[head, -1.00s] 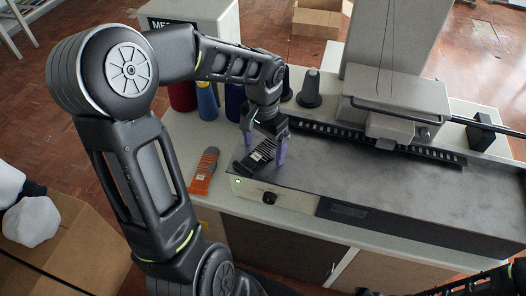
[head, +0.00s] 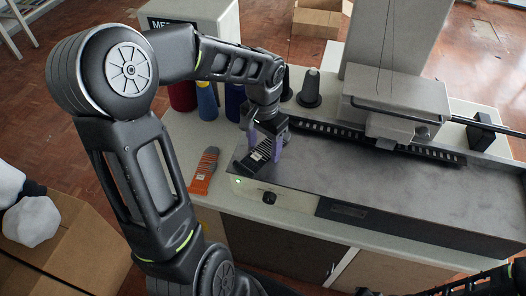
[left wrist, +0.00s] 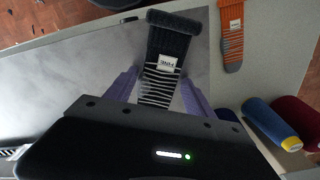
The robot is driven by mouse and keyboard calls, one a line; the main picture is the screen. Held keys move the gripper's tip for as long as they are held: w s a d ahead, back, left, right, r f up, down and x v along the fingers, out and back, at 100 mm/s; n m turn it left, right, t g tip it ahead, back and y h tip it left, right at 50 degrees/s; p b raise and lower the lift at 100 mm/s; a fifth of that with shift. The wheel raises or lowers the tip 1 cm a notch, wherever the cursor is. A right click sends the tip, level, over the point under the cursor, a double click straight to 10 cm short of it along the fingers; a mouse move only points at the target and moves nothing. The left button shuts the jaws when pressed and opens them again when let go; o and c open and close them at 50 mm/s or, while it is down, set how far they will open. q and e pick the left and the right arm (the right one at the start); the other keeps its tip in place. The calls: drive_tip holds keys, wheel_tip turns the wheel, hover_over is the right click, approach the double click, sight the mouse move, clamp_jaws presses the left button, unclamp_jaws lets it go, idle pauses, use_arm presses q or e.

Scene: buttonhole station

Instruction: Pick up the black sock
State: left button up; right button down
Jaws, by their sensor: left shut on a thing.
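The black sock (head: 248,161) has a striped part and a white label. It lies at the left end of the machine's grey top, near its front corner. In the left wrist view the sock (left wrist: 172,42) runs up from between the fingers. My left gripper (head: 265,147) has purple fingers on either side of the sock's striped part and is shut on it. In the left wrist view the left gripper (left wrist: 160,92) hides the sock's lower end. My right gripper is not in view; only a bit of dark arm shows at the lower right.
An orange and grey striped sock (head: 203,172) lies on the white table just left of the black one. Red and blue thread cones (head: 207,102) and a dark cone (head: 310,92) stand behind. The sewing machine head (head: 395,105) rises at the right.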

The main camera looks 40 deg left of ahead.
sight(264, 151)
use_arm(q)
wheel_tip(264, 151, up, 10)
drive_tip(key=b, duration=0.1)
idle(0.6)
drive_tip(key=shift+f, duration=0.1)
idle(0.4)
